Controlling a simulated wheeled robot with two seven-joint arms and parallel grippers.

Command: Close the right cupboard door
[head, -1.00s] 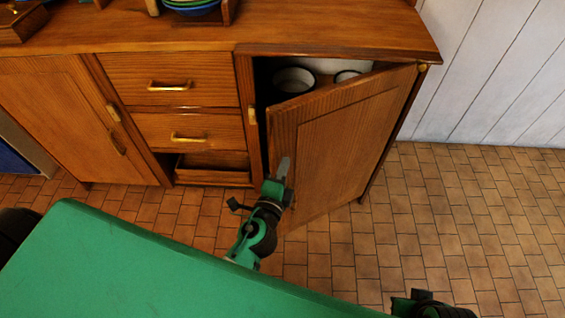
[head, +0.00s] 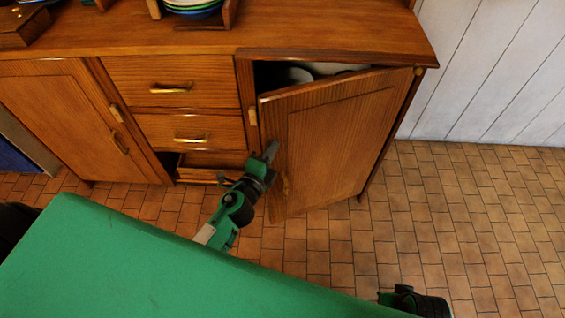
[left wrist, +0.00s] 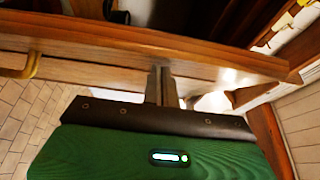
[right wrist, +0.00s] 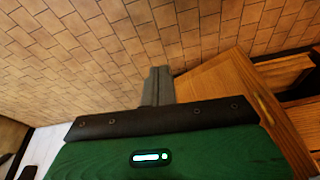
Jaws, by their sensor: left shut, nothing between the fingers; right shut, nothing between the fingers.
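The right cupboard door (head: 338,140) is partly open, hinged on its right, with its free left edge standing out from the cabinet (head: 330,59). A gap shows above its top edge. My left gripper (head: 271,150) is shut and empty, its fingertips at the door's free edge, seemingly touching its outer face; exact contact is hard to tell. In the left wrist view, the fingers (left wrist: 162,85) are together against a wooden board, likely the door. My right gripper (right wrist: 158,85) is shut and empty above the tiled floor; in the head view only its dark wrist part shows, at the lower right.
Pale crockery (head: 298,75) sits inside the right cupboard. Left of it are drawers (head: 172,82) with brass handles and a shut left door (head: 75,120). Plates (head: 192,8) stand in a rack on top. Tiled floor (head: 450,210) is clear at the right.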

